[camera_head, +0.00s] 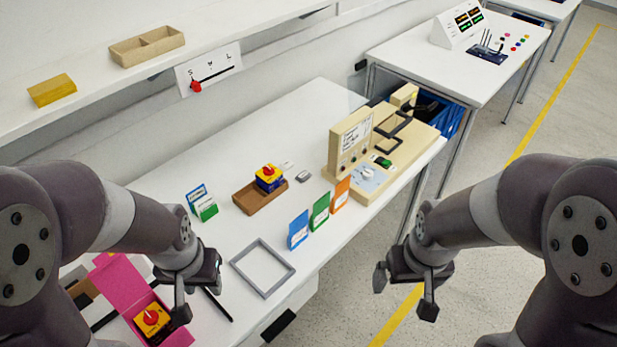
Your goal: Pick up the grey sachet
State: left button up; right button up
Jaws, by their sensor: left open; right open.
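A small grey item (303,176), which looks like the grey sachet, lies flat on the white table, just right of a brown tray (250,203). A small white item (287,165) lies just behind it. My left gripper (199,291) is open and empty above the table's near left part, between a pink box and a grey frame, well short of the grey sachet. My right gripper (404,293) is open and empty beyond the table's near right edge, over the floor, also well apart from the sachet.
A yellow-blue rotary switch (269,178) sits in the brown tray. Blue (298,230), green (320,212) and orange (341,193) cards stand in front of the sachet. A beige test station (352,150) stands right. The grey frame (285,279) and pink box (118,275) lie nearer.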

aim_at(303, 175)
jog(key=k+u, duration=0.15)
jog(key=u, duration=1.35)
jog(key=z, duration=1.5)
jog(key=u, duration=0.6)
jog(key=i+l+u, duration=0.1)
jog(key=l+u, duration=0.15)
jog(key=u, duration=0.15)
jog(key=i+l+u, duration=0.1)
jog(key=l+u, duration=0.15)
jog(key=u, duration=0.15)
jog(key=l+u, duration=0.25)
jog(key=u, duration=0.15)
jog(key=l+u, duration=0.5)
jog(key=l, duration=0.5)
jog(key=k+l+u, duration=0.15)
jog(key=l, duration=0.45)
jog(key=k+l+u, duration=0.1)
jog(key=l, duration=0.5)
